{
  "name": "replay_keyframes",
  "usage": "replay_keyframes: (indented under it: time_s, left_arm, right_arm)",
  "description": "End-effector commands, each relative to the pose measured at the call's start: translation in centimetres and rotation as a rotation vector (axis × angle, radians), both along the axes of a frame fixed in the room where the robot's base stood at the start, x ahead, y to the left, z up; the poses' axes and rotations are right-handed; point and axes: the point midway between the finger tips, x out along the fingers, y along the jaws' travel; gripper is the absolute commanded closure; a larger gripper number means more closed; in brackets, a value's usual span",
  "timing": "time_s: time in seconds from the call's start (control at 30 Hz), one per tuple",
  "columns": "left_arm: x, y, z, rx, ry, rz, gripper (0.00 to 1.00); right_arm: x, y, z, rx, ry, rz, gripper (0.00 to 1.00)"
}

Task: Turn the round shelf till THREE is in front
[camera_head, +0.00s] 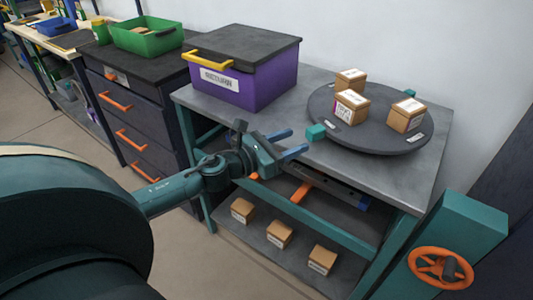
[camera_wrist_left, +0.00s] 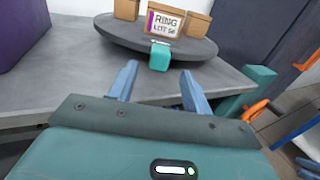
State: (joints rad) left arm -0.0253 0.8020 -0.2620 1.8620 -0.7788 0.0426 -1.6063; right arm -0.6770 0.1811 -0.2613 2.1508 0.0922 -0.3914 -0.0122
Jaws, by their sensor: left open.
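The round shelf (camera_head: 350,138) is a dark grey disc on the grey table, with three cardboard boxes on it. It also shows in the left wrist view (camera_wrist_left: 125,38). A teal block handle (camera_head: 316,132) sticks out from its rim, at the left in the head view. In the left wrist view the handle (camera_wrist_left: 160,56) is ahead, between the lines of the fingers. My left gripper (camera_head: 299,140) is open and empty, its tips short of the handle. The front box (camera_wrist_left: 163,21) reads "RING". Small white labels (camera_head: 413,138) lie near the rim; I cannot read THREE. My right gripper is not in view.
A purple crate (camera_head: 262,82) with a dark lid and yellow handle stands left of the shelf. Several small boxes (camera_head: 279,234) sit on the lower shelf. A teal post with an orange handwheel (camera_head: 441,268) stands at the right. The tabletop before the disc is clear.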

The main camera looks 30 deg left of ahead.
Motion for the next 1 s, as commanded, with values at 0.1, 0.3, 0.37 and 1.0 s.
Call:
replay_keyframes:
  time_s: [0.1,0.3,0.37,1.0]
  left_arm:
    - [-2.1,0.9,-0.4,0.001,0.004,0.0,0.51]
    - [-4.8,2.1,-0.3,-0.001,0.004,0.0,0.51]
    - [-5.4,2.4,-0.3,-0.003,0.003,0.001,0.51]
    - [-6.8,2.9,0.0,-0.029,0.01,0.004,0.59]
  right_arm:
    - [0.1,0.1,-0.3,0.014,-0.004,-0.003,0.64]
    - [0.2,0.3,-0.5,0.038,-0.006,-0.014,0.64]
    - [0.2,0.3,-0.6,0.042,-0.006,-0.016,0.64]
    - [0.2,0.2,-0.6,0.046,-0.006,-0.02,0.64]
